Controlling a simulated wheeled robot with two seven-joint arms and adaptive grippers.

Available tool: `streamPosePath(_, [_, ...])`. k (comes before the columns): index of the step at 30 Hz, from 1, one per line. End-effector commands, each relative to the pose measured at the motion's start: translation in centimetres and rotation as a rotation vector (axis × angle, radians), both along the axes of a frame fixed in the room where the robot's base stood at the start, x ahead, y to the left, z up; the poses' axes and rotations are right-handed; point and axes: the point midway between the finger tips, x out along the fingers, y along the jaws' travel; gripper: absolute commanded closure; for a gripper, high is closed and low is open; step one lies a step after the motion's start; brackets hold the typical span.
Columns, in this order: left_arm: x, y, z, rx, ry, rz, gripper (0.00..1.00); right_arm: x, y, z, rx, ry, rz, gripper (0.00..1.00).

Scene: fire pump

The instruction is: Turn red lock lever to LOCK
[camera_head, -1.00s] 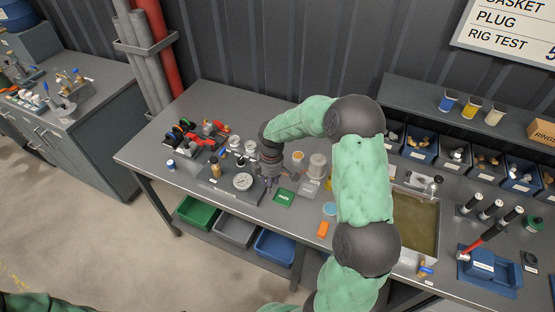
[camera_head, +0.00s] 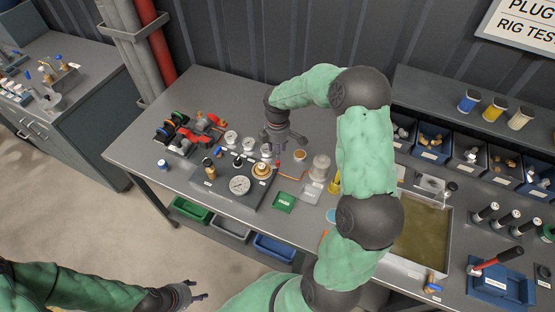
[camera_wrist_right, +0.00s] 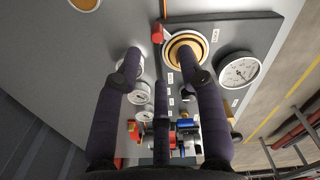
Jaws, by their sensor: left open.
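The brass-coloured round fitting (camera_head: 261,171) sits on the dark grey panel (camera_head: 218,190), near its right end. In the right wrist view the red lock lever (camera_wrist_right: 157,33) shows as a red block at the edge of the ringed fitting (camera_wrist_right: 186,52). A "LOCK" label (camera_wrist_right: 215,36) is on the panel on the fitting's other side. My right gripper (camera_head: 281,150) is above and just behind the fitting, fingers spread, nothing between them. My left gripper (camera_head: 190,294) is open and empty over the floor in front of the bench.
A pressure gauge (camera_head: 240,185) is beside the fitting. Red valve parts (camera_head: 205,133) lie to the left, small white gauges (camera_head: 232,138) behind. The bench's back left is clear.

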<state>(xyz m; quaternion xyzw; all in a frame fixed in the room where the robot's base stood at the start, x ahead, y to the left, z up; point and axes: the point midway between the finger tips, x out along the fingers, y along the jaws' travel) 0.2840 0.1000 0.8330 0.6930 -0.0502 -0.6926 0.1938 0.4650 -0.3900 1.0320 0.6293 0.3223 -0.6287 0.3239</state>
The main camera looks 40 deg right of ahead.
Motion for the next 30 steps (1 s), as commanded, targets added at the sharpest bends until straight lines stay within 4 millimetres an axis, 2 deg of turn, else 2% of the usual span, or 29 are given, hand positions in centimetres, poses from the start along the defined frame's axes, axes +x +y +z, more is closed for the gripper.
streamPosePath(1, [0.0, 0.0, -0.2, 0.0, 0.0, 0.0, 0.47, 0.0, 0.0, -1.1, 0.001, 0.003, 0.0, 0.6])
streamPosePath(6, [0.0, 0.0, -0.4, 0.0, -0.001, -0.001, 0.47, 0.0, 0.0, -4.2, 0.001, 0.003, 0.0, 0.6])
streamPosePath(12, [0.0, 0.0, -0.7, 0.0, -0.001, -0.001, 0.47, 0.0, 0.0, -6.9, 0.001, 0.002, 0.0, 0.6])
streamPosePath(18, [0.0, 0.0, -0.7, 0.0, -0.001, -0.001, 0.47, 0.0, -0.1, -8.0, -0.001, -0.001, 0.0, 0.6])
streamPosePath(26, [0.0, 0.0, -0.7, 0.0, -0.001, -0.001, 0.47, 0.0, -0.1, -8.1, -0.001, -0.001, 0.0, 0.6])
streamPosePath(27, [0.0, 0.0, -0.7, 0.0, -0.001, -0.001, 0.47, 0.0, -0.1, -8.1, -0.001, -0.001, 0.0, 0.63])
streamPosePath(30, [0.0, 0.0, -0.7, 0.0, -0.001, -0.001, 0.47, 0.0, -0.1, -8.1, -0.001, -0.001, 0.0, 0.91])
